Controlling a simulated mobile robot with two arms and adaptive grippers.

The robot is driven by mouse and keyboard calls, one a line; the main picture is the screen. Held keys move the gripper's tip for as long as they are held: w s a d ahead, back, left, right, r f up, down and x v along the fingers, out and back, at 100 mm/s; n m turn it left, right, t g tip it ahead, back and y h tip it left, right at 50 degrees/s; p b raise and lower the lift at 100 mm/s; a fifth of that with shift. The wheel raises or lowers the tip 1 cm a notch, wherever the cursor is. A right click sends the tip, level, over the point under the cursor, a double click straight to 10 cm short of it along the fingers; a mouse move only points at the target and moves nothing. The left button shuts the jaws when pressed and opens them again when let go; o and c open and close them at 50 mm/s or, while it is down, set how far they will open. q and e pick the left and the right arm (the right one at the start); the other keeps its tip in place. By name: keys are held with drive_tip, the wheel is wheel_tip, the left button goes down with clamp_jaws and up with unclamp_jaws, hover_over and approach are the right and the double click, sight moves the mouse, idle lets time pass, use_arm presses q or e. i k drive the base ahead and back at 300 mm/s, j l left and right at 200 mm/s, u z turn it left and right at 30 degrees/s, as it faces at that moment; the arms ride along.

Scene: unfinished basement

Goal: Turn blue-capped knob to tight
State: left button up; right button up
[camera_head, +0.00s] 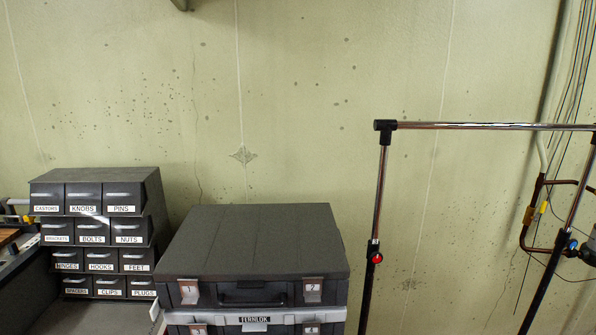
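A chrome and black garment-rack-like frame (470,126) stands at the right, with a top bar and two posts. A small blue-capped knob (572,244) shows on its right post, near the right edge of the view. A red-capped knob (377,258) sits on its left post at a similar height. The blue knob is small here, and I cannot tell how tight it is. Neither of my grippers is in view.
Stacked dark cases (255,252) with numbered latches stand left of the rack. A labelled drawer cabinet (97,188) is at the far left. Copper pipes (524,232) with yellow-handled fittings run on the wall behind the right post. Bare wall shows between the rack posts.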

sight(571, 244)
drive_tip(key=z, duration=1.55)
drive_tip(key=u, duration=0.5)
drive_tip(key=i+l+u, duration=0.25)
drive_tip(key=l, duration=0.15)
drive_tip(key=l+u, duration=0.3)
drive_tip(key=i+l+u, duration=0.25)
drive_tip(key=l, duration=0.25)
drive_tip(key=k, duration=0.1)
